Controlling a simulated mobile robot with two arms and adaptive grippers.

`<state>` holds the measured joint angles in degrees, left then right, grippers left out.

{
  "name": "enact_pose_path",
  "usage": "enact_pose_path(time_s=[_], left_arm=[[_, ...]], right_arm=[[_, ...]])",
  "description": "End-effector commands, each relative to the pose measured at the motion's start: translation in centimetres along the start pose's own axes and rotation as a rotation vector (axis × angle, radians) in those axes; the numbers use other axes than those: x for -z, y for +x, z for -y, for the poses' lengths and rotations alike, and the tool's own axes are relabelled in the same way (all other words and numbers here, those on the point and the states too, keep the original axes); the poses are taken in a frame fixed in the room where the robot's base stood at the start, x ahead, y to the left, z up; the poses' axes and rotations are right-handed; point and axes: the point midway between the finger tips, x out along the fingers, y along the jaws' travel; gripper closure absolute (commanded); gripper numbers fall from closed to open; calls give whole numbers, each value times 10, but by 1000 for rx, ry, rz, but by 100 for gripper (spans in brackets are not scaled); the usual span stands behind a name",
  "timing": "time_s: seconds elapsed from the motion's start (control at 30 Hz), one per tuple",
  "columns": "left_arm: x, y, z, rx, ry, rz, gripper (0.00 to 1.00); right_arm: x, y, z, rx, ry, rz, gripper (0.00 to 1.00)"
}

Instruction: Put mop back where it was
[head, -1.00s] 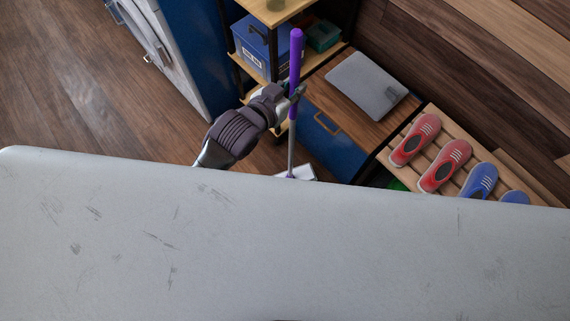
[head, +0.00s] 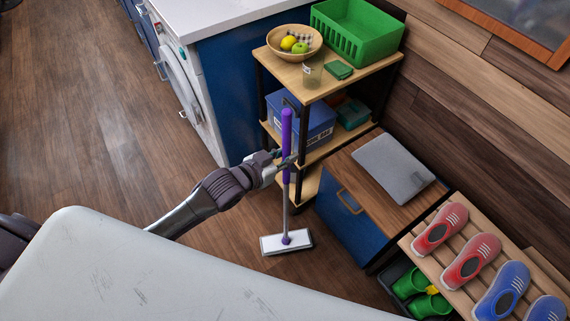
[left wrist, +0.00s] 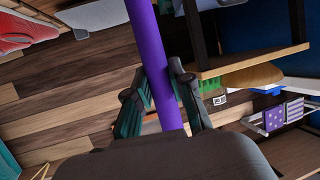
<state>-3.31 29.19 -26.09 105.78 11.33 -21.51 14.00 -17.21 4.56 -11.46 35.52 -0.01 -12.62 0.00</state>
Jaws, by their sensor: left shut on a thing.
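The mop (head: 286,134) stands close to upright in the head view, with a purple handle, a thin grey shaft and a flat white head (head: 287,242) at the wood floor. My left gripper (head: 287,161) is shut on the lower part of the purple handle. In the left wrist view the handle (left wrist: 155,60) passes between both fingers of the left gripper (left wrist: 165,88). A small dark bracket (head: 291,103) shows by the handle's top, at the shelf unit; I cannot tell whether the handle touches it. My right gripper is not in view.
The shelf unit (head: 328,81) behind the mop holds a fruit bowl (head: 294,42), a green crate (head: 357,31) and a blue box (head: 312,118). Floor at left is clear.

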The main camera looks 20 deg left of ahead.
Motion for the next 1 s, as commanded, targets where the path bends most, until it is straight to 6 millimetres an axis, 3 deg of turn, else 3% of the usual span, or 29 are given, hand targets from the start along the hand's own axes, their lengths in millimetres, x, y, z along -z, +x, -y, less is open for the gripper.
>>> enact_pose_path(time_s=[0.33,0.73,0.77,0.8,0.9,1.0], left_arm=[[-35,14,2,0,-3,-4,100],[-40,16,1,-1,-1,-5,100],[-41,16,1,-1,-1,0,75],[-40,16,1,-1,-1,0,69],[-41,16,1,-1,-1,0,53],[-41,16,1,-1,-1,0,53]], right_arm=[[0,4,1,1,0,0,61],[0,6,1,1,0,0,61],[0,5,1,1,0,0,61],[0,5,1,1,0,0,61],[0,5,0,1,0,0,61],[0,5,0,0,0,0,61]])
